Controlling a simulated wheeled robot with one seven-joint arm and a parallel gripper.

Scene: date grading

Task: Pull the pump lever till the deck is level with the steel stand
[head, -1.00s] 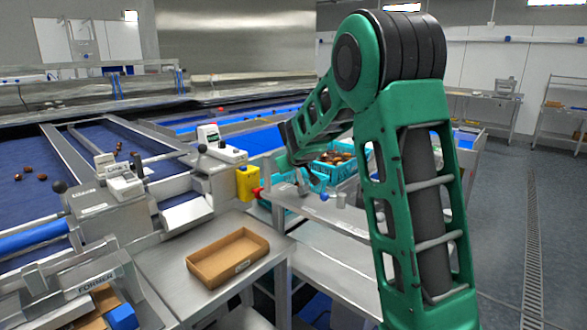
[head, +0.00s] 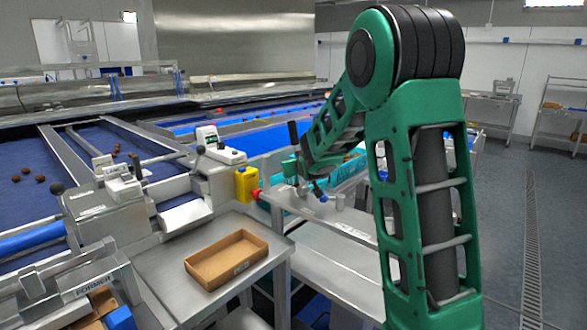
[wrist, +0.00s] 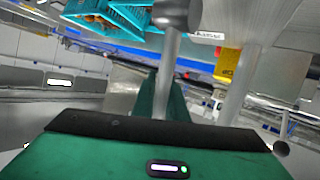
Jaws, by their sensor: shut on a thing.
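A grey metal lever (wrist: 170,68) with a thick rounded end stands between the green fingers of my gripper (wrist: 168,100) in the wrist view, and the gripper is shut on it. The teal crates (head: 346,183) hold brown dates and also show at the top of the wrist view (wrist: 112,20). The deck under them is mostly hidden. A steel stand (head: 352,228) with small metal cups is in front of them; their relative heights cannot be told.
A cardboard tray (head: 226,262) lies on a steel table left of the stand. A grading machine with blue belts (head: 40,190) fills the left. A yellow box (head: 246,184) is on its near end. Open floor (head: 510,240) lies to the right.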

